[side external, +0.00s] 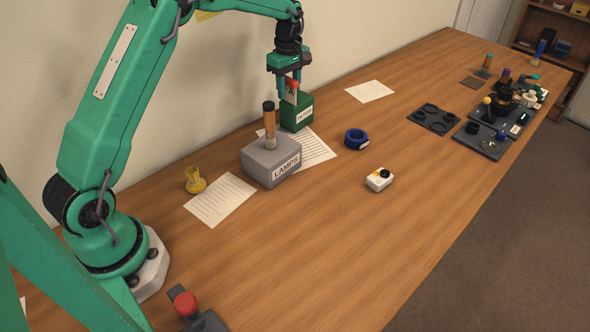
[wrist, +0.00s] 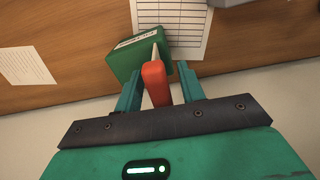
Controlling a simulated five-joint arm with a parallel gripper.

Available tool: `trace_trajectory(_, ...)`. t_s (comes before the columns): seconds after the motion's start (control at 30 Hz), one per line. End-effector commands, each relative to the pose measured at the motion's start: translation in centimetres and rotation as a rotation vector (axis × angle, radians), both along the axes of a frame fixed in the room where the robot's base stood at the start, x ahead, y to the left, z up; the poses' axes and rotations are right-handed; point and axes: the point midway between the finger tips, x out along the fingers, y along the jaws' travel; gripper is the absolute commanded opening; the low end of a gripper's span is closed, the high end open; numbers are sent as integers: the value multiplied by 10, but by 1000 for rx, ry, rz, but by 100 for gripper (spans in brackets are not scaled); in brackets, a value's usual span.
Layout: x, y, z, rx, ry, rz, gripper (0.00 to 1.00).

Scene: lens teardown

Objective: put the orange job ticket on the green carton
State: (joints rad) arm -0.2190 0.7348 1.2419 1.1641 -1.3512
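In the wrist view the ticket's orange part (wrist: 155,84) lies between the two teal fingers (wrist: 158,86), with a visible gap on the right side. The carton (wrist: 128,60) lies beyond it.
A grey block marked LAMPS (side external: 271,164) with an orange-brown cylinder (side external: 269,128) stands beside the carton. Paper sheets (side external: 220,199) lie around.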

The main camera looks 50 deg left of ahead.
Motion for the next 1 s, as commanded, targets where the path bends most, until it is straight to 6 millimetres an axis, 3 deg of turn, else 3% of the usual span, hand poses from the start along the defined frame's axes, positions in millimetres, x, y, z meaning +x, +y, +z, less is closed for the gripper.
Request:
trace_trajectory(0.37,1,0,19,0,-2,0,39)
trace_trajectory(1.0,1,0,112,1,-2,0,39)
